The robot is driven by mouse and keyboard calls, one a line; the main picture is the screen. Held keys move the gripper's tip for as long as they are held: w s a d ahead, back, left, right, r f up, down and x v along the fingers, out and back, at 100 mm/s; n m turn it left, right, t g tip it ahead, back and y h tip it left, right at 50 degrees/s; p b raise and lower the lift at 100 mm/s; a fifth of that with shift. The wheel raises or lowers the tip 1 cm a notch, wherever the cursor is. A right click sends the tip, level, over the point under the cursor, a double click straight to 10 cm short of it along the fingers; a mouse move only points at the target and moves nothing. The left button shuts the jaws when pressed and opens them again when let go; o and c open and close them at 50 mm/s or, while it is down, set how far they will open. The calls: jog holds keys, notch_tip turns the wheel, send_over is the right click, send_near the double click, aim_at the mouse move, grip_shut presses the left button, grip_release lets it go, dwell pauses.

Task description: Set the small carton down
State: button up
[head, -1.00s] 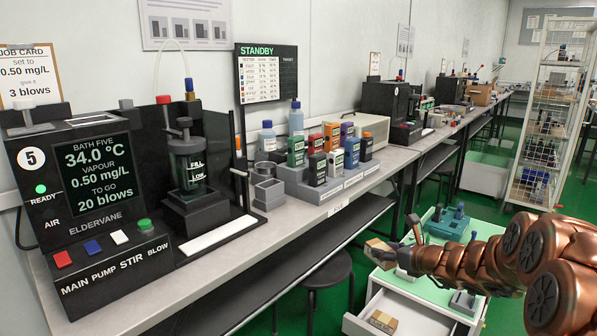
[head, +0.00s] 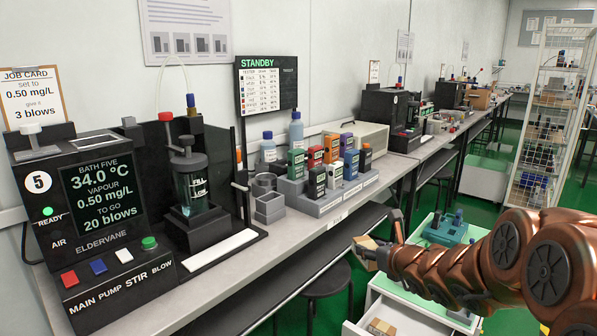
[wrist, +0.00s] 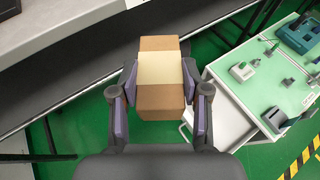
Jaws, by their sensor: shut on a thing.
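The small carton (wrist: 160,102) is a brown box with a pale cream band around its middle. My gripper (wrist: 160,84) is shut on it, with one finger on each long side in the wrist view. In the head view the carton (head: 364,254) and my gripper (head: 381,243) are in the air, in front of the bench's edge and left of the green-topped drawer cart. In the wrist view the floor and the bench's lower shelf show beneath the carton. Its underside is hidden.
The cart (head: 405,283) has an open drawer holding another brown box (head: 382,327). A dark stool (head: 328,280) stands under the bench.

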notch_tip(320, 180, up, 31)
jog(key=p, duration=2.9)
jog(key=shift+f, duration=0.2)
jog(key=shift+d, duration=0.1)
